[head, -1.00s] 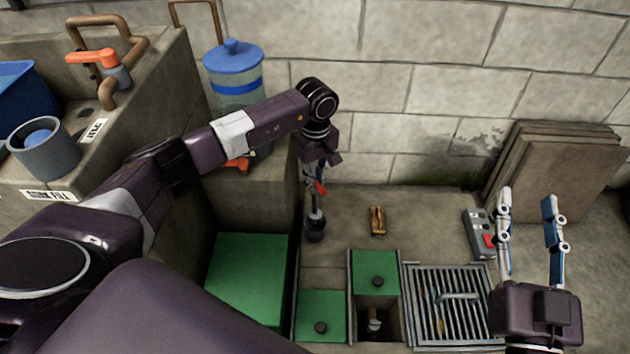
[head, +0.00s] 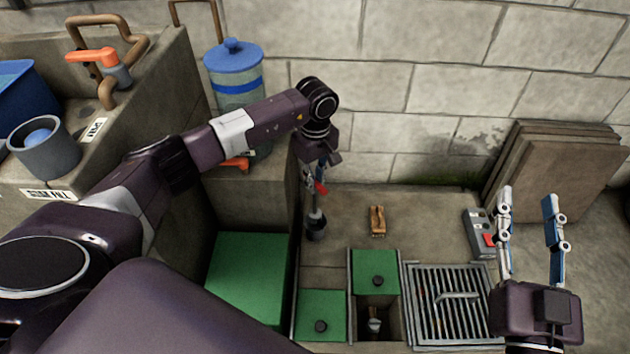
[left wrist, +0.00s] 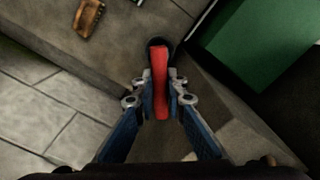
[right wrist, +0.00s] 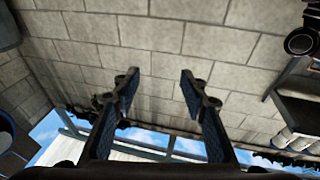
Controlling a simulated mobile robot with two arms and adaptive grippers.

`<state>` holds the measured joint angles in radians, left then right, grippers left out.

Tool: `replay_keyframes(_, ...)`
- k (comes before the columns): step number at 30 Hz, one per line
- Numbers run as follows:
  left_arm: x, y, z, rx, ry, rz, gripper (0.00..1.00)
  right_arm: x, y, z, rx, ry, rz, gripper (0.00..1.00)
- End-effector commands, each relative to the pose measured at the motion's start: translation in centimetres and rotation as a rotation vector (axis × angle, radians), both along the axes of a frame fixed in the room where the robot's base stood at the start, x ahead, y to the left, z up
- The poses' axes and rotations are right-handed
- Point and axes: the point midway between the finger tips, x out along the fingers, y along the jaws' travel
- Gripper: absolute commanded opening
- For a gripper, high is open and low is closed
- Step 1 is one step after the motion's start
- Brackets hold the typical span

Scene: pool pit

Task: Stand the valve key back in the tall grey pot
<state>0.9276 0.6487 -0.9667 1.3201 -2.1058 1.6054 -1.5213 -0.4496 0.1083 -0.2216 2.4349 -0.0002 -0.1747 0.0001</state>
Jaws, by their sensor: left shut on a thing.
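The valve key (left wrist: 160,90) has a red handle, held between the fingers of my left gripper (left wrist: 161,100) in the left wrist view. In the head view its red part (head: 320,188) shows below my left gripper (head: 314,178), with a grey shaft running down. A dark grey pot (head: 316,232) stands on the floor directly below, and its round rim shows behind the handle in the left wrist view. I cannot tell how far the key's lower end is inside it. My right gripper (head: 527,200) is open and empty, also in the right wrist view (right wrist: 158,75).
A wooden block (head: 377,220) lies right of the pot. Green lids (head: 375,265), an open pit (head: 385,322) and a metal grate (head: 450,320) are in front. A grey switch box (head: 478,232) is near my right gripper. A concrete ledge (head: 190,120) rises at left.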

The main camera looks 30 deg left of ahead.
Motion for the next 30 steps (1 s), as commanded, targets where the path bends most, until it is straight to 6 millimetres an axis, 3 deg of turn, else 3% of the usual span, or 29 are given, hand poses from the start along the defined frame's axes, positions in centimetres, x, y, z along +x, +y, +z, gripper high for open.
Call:
replay_keyframes(17, 0.0, 0.0, 0.0, 0.000, 0.000, 0.000, 0.00, 0.0, 0.0, 0.1, 0.002, -0.006, 0.000, 0.40)
replay_keyframes(30, 0.0, 0.0, -0.4, 0.000, 0.000, 0.000, 0.00, -0.4, 0.1, 1.4, 0.019, -0.066, 0.004, 0.40)
